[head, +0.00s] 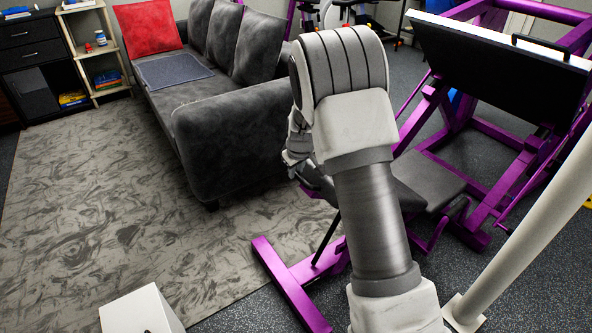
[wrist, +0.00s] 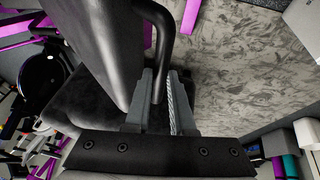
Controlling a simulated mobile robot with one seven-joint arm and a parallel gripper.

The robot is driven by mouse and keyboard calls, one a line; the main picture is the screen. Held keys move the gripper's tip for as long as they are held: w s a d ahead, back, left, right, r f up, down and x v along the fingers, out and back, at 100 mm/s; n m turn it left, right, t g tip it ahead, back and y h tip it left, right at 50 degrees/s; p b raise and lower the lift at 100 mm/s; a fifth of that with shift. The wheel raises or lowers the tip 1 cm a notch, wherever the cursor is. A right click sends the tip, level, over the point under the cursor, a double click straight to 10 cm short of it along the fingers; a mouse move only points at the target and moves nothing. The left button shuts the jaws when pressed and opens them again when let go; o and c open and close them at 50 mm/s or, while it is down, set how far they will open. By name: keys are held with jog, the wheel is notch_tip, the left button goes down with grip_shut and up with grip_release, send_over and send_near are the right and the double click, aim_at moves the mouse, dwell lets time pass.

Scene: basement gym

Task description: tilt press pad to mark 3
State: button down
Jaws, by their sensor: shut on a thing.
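A dark pad (wrist: 92,45) fills the upper left of the wrist view, with a curved black bar (wrist: 163,22) along its right side. My gripper (wrist: 162,82) is shut on the lower end of this bar, which runs down between the two grey fingers. In the head view my gripper (head: 298,142) shows only partly at the left of my arm, and the bar in it is hidden. A purple-framed machine (head: 290,285) stands below and behind my arm, with a dark pad (head: 430,180) to the right of it. I see no numbered marks.
A large black board (head: 490,65) with a white edge and a purple frame (head: 452,110) stands at the upper right. A grey sofa (head: 225,135) is at the left, close to my gripper. A white box (head: 140,308) is at the bottom.

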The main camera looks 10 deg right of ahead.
dwell(0.4)
jog(key=d+r+p, duration=0.1)
jog(key=d+r, duration=0.1)
jog(key=w+d+r+p, duration=0.1)
jog(key=d+r, duration=0.1)
jog(key=r, duration=0.1)
jog(key=w+d+r+p, duration=0.1)
jog(key=d+r, duration=0.1)
jog(key=shift+w+r+p, duration=0.25)
jog(key=shift+r+p, duration=0.1)
jog(key=shift+r, duration=0.05)
jog(key=shift+w+d+r, duration=0.1)
jog(key=shift+d+r, duration=0.1)
jog(key=shift+d, duration=0.1)
jog(key=c, duration=0.8)
grip_release()
jog(key=shift+f, duration=0.15)
jog(key=shift+o, duration=0.2)
